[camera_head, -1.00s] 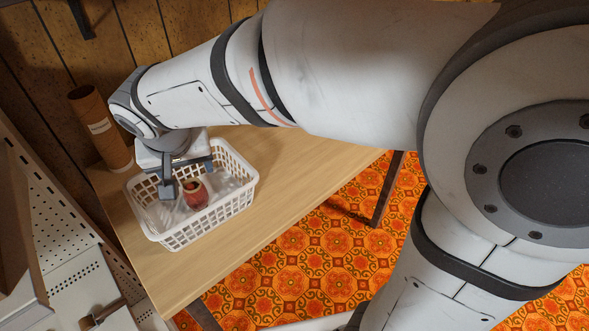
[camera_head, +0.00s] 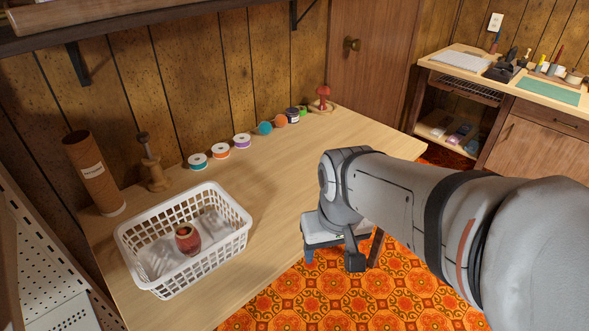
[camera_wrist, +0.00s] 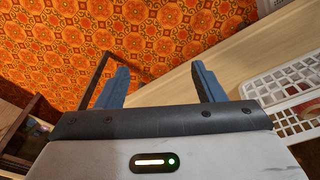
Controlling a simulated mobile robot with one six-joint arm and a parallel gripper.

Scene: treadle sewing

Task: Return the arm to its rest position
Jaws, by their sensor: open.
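My arm reaches in from the right in the head view, clear of the white basket. My gripper (camera_head: 332,262) hangs past the front edge of the wooden table (camera_head: 275,210), above the patterned floor. In the wrist view my gripper (camera_wrist: 160,85) shows its two blue-grey fingers spread apart with nothing between them. The white basket (camera_head: 205,262) stands on the left part of the table with a small red pot (camera_head: 187,239) inside it. The basket also shows at the right of the wrist view (camera_wrist: 265,90).
Thread spools (camera_head: 220,151) line the table's back edge. A brown cardboard tube (camera_head: 94,175) and a wooden spindle (camera_head: 152,170) stand at the back left. A red pincushion-like object (camera_head: 323,98) stands at the far corner. A workbench (camera_head: 510,90) is at the back right. The table's middle is clear.

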